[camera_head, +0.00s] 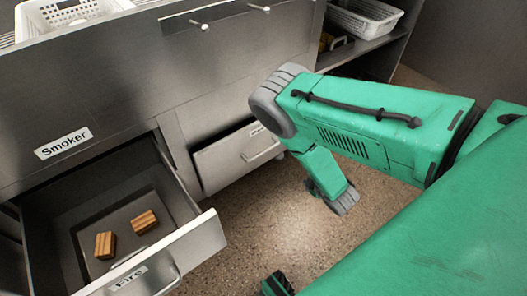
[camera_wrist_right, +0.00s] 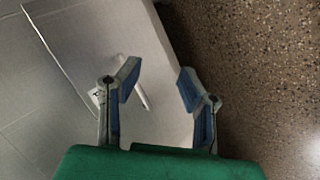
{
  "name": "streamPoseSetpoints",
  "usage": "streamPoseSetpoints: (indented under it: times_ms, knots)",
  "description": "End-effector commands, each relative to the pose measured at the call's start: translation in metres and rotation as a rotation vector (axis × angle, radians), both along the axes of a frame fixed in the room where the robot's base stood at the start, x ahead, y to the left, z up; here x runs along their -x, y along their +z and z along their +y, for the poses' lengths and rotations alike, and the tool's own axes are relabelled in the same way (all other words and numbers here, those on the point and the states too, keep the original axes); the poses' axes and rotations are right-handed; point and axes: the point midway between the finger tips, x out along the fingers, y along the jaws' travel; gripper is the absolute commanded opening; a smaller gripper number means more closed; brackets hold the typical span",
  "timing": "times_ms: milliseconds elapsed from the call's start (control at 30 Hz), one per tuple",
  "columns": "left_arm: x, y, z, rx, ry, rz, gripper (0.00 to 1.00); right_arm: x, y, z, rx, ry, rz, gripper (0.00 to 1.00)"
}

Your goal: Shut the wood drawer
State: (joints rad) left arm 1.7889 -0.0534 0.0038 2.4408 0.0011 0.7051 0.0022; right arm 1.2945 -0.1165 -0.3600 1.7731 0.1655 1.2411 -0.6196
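A grey drawer (camera_head: 196,236) labelled Fire stands open at the lower left, with two striped wood blocks (camera_head: 104,245) (camera_head: 145,221) lying inside. Its front handle (camera_head: 170,283) is partly cut off by the frame's bottom. My right gripper (camera_head: 332,200) is right of this drawer, above the floor and apart from it. In the right wrist view the two blue-grey fingers (camera_wrist_right: 158,92) are spread with nothing between them. A pale drawer front (camera_wrist_right: 160,45) with a handle (camera_wrist_right: 142,97) lies beyond them; I cannot tell which drawer it is.
A second drawer (camera_head: 235,165) sits slightly open right of the Fire drawer. The cabinet (camera_head: 90,95) carries a Smoker label (camera_head: 62,143). White baskets (camera_head: 65,12) (camera_head: 365,17) stand above. Speckled floor (camera_head: 255,225) is clear between the drawers and my body.

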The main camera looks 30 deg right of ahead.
Motion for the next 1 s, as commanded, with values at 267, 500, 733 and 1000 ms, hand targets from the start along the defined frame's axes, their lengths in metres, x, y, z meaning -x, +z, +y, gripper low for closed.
streamPoseSetpoints:
  times_ms: [267,500,733,1000]
  knots:
    - [0.000,-0.001,-0.001,0.001,-0.002,-0.001,0.55,-0.061,-0.012,0.026,0.382,0.476,-0.358,0.34]
    - [0.000,-0.005,0.000,0.000,-0.001,0.000,0.55,-0.074,-0.012,0.042,0.458,0.564,-0.446,0.34]
    - [0.000,-0.022,-0.001,0.001,-0.001,0.000,0.55,-0.111,-0.025,0.042,0.448,0.560,-0.448,0.34]
    - [0.000,-0.047,-0.001,0.001,-0.002,0.000,0.55,-0.167,-0.036,0.048,0.452,0.560,-0.444,0.34]
